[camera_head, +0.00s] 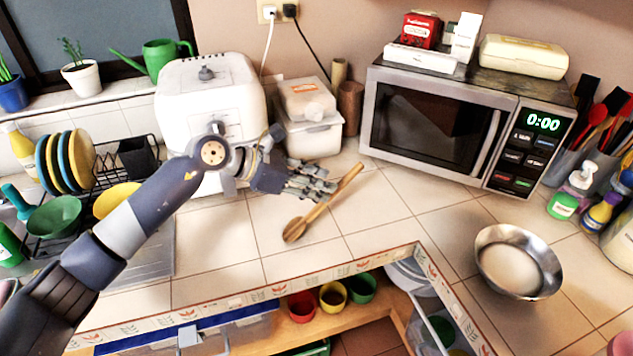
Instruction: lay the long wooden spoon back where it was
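The long wooden spoon (307,221) shows on the tiled counter, its bowl toward the front left and its handle running up to the right. My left gripper (325,188) reaches in from the left, with its fingertips at the middle of the handle. The fingers overlap the handle in this view. I cannot tell whether they are closed on it, or whether the spoon rests fully on the tiles. My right gripper is not in view.
A microwave (430,125) stands behind to the right, and a white appliance (210,95) behind the arm. A metal bowl (518,262) sits at the right. A dish rack (110,170) with plates is at the left. Tiles around the spoon's front and right are clear.

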